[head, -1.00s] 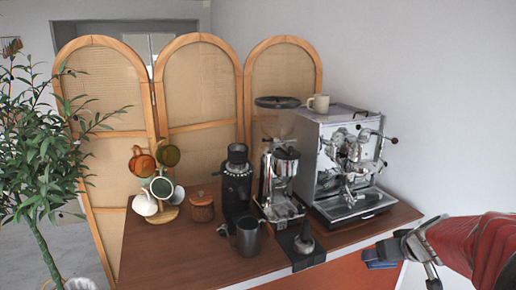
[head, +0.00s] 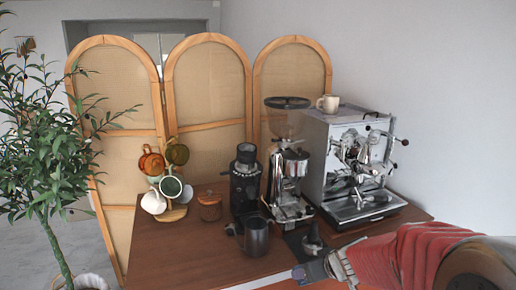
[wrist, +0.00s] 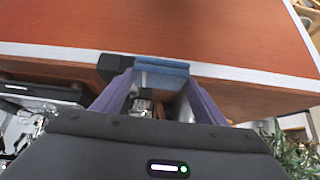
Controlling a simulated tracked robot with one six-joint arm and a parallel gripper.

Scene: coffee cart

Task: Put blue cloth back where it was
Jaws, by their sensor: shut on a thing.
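The blue cloth (head: 300,274) is a small folded blue piece at the tip of my arm in the head view. It also shows in the wrist view (wrist: 162,67), pinched between the purple fingers. My gripper (head: 310,271) is shut on it, by the front edge of the wooden counter (head: 190,250), just below the black tamping mat. In the wrist view my gripper (wrist: 160,82) has the cloth at its fingertips, over the orange cart front and the white edge strip. The head view cannot tell whether the cloth touches the counter.
A tamper (head: 313,240) stands on the black mat (head: 298,245) close to my gripper. A dark milk pitcher (head: 257,237), two grinders (head: 246,180) and the espresso machine (head: 350,165) stand nearby. A mug tree (head: 172,212) and wooden jar (head: 210,206) are at left. The front left counter is clear.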

